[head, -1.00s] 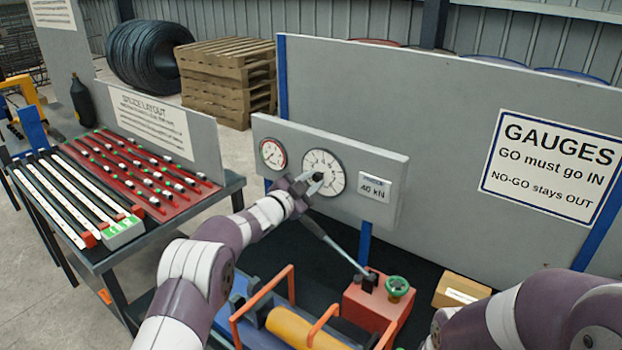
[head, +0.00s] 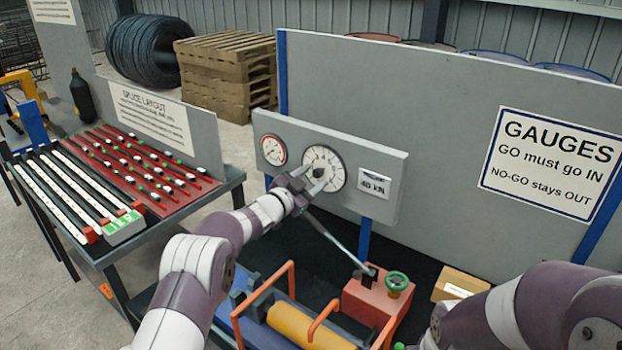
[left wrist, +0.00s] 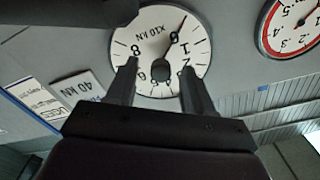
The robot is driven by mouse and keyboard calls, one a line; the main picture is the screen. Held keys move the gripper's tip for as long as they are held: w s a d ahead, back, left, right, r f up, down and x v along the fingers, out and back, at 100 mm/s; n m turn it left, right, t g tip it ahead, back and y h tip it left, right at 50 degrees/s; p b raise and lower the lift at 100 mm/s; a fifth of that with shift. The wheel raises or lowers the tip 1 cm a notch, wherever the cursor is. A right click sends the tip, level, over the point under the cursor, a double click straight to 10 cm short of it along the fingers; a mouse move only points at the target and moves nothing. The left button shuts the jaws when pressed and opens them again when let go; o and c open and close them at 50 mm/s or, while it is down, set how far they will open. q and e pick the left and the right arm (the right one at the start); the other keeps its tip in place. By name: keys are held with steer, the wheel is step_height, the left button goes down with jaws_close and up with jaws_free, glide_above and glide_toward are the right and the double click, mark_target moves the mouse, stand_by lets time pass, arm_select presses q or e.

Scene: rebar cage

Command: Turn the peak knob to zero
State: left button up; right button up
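The large white dial (head: 324,168) is on the grey gauge panel and also fills the top middle of the left wrist view (left wrist: 150,28). Its dark peak knob (left wrist: 160,70) is at the dial's centre. A thin dark pointer runs from the centre past the 0 mark toward the rim; whether a second pointer lies under it I cannot tell. My left gripper (head: 311,181) is in front of the dial's lower left. In the left wrist view its fingers (left wrist: 158,67) are apart, one on each side of the knob, without visible contact. My right gripper is out of view.
A smaller red-rimmed gauge (head: 273,151) is left of the dial, and a 40 kN label (head: 374,184) is right of it. Below stand a red pump block (head: 368,302) with a lever and green wheel, and an orange-railed cylinder (head: 300,326). My right arm is at lower right.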

arm_select(q)
steer(key=shift+r, duration=0.1)
steer(key=shift+s+a, duration=0.15)
steer(key=b+v, duration=0.4)
steer(key=v, duration=0.8)
steer(key=shift+s+a, duration=0.1)
steer(key=shift+s, duration=0.05)
